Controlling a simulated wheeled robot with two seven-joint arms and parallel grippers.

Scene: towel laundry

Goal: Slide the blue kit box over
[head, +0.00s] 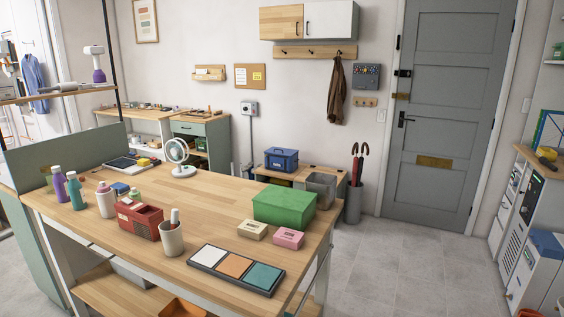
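A blue box with a dark handle on top (281,160), which looks like the kit box, sits upright and closed on a low wooden bench (262,172) against the back wall, beyond the large work table. It stands apart from a grey bin (321,190) to its right. The front of the bench is partly hidden by the table and the green box. Neither of my grippers shows in the head view.
The work table (205,203) fills the foreground. It bears a green box (284,204), a red caddy (139,218), a cup (172,238), a swatch tray (237,269), a fan (178,158) and bottles. Open floor (405,265) lies right of it, before a grey door (438,110).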

